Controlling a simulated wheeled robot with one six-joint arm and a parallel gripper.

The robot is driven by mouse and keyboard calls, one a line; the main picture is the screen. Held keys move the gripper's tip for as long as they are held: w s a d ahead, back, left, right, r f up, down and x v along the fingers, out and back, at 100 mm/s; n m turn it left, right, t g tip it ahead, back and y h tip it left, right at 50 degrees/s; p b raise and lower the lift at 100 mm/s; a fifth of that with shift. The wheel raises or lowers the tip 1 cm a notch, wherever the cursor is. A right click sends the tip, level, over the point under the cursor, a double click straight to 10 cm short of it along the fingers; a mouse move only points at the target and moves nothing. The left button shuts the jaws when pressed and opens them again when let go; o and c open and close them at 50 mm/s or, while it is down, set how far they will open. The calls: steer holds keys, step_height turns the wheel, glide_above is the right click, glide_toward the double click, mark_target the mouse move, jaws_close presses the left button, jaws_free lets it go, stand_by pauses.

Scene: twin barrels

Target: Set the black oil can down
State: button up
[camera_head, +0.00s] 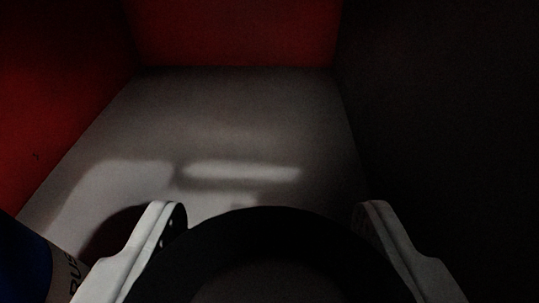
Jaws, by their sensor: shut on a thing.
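The black oil can (265,235) fills the bottom middle of the view, and only its dark rounded upper part shows. My gripper (270,215) has one white finger on each side of it and is shut on it. Below it, the can is cut off by the frame edge, so I cannot tell whether its base touches anything. Beyond the can lies a pale grey floor (240,130) with soft light patches.
A red wall (60,90) stands on the left, a red wall (235,32) at the back and a dark wall (440,130) on the right. A blue object with a pale lettered band (28,262) is at the lower left. The floor ahead is clear.

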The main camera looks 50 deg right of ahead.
steer(key=w+d, duration=0.2)
steer(key=d, duration=0.1)
steer(key=shift+w, duration=0.25)
steer(key=shift+s+a+f, duration=0.1)
steer(key=shift+a+f, duration=0.1)
steer(key=shift+f, duration=0.55)
steer(key=shift+f, duration=0.1)
steer(key=o, duration=1.3)
steer(key=v, duration=1.2)
steer(key=shift+a, duration=0.1)
